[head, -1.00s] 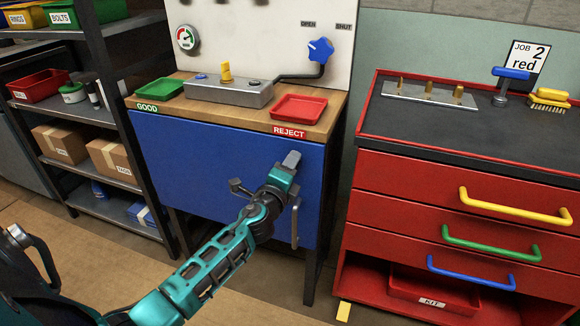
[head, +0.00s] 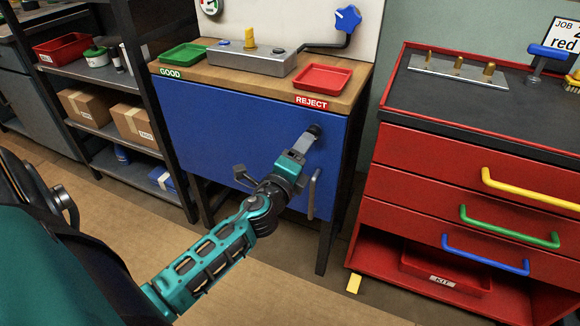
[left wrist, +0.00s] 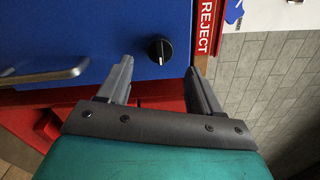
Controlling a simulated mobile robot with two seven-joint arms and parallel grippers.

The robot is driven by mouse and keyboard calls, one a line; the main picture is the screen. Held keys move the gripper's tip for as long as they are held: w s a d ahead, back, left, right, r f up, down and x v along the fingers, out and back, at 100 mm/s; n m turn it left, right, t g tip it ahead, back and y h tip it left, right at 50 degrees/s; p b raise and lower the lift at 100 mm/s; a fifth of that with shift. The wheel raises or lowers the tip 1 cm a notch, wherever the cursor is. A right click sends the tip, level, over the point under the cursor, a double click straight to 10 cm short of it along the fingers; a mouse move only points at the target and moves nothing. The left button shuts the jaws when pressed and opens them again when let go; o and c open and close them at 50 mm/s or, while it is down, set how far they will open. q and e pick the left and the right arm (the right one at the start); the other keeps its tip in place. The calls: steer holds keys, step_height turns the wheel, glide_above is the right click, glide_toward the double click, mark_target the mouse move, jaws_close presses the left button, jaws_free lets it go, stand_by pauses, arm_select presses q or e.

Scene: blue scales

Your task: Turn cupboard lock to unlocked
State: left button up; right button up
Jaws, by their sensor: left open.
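The cupboard is a blue front (head: 235,130) under a wooden worktop. A small round black lock knob (head: 315,130) sits at its upper right in the head view. The left wrist view shows the knob (left wrist: 159,50) with a pale mark; I cannot read its setting. My left gripper (head: 304,143) is at the cupboard front, just below the knob in the picture. In the left wrist view its fingers (left wrist: 160,66) are spread apart and empty, with the knob beyond the gap between them. I cannot tell whether they touch it. My right gripper is not in view.
A grey bar handle (head: 313,194) is on the cupboard below the knob. A red tray (head: 323,78) and a green tray (head: 183,54) stand on the worktop. A red drawer cabinet (head: 440,165) stands to the right, a dark shelf rack (head: 90,135) to the left.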

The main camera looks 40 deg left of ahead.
arm_select(q)
steer(key=v, duration=0.6)
steer(key=shift+s, duration=0.2)
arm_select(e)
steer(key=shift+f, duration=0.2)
arm_select(q)
steer(key=s+d+f+n+g+h, duration=0.3)
steer(key=s+d+f+n+h, duration=0.1)
steer(key=s+d+f+n, duration=0.35)
steer(key=s+d+f+n+g+h, duration=0.35)
steer(key=d+f+n, duration=0.25)
steer(key=d+n, duration=0.3)
step_height(320, 180, up, 10)
steer(key=s+a+y+p, duration=0.1)
steer(key=s+a+p, duration=0.1)
steer(key=p, duration=1.1)
steer(key=shift+a+m+p, duration=0.25)
steer(key=shift+m+p, duration=0.05)
steer(key=shift+m, duration=0.05)
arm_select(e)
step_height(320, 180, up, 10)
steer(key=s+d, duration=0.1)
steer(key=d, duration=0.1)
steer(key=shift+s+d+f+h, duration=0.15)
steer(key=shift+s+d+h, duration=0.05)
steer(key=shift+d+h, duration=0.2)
